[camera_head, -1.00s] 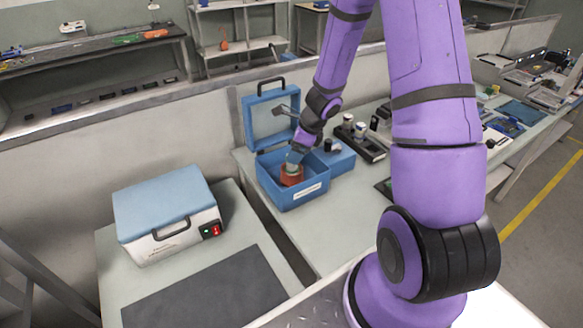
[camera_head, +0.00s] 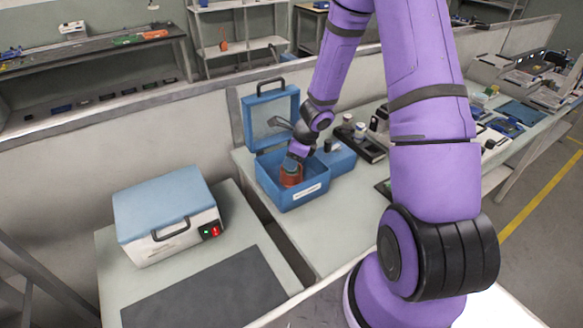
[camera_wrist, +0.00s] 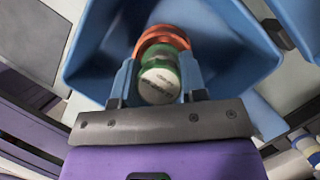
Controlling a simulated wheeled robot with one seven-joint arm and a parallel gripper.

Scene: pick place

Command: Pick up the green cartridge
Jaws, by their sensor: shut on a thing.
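The green cartridge (camera_wrist: 159,83) has a pale top with dark print and sits between the two fingers of my gripper (camera_wrist: 158,84) in the wrist view. My gripper is shut on it. An orange-red round thing (camera_wrist: 162,37) shows just beyond the cartridge; it also shows in the head view (camera_head: 291,178), inside the open blue box (camera_head: 296,199). In the head view my gripper (camera_head: 293,160) is at the box opening, and it and the orange-red thing mostly hide the cartridge. I cannot tell whether the cartridge touches the orange-red thing.
The blue box's lid (camera_head: 270,119) stands open behind my gripper. A smaller blue box (camera_head: 339,160) stands to the right, with a dark tray of jars (camera_head: 361,142) beyond it. A white case with a blue lid (camera_head: 170,216) stands at left by a dark mat (camera_head: 212,292).

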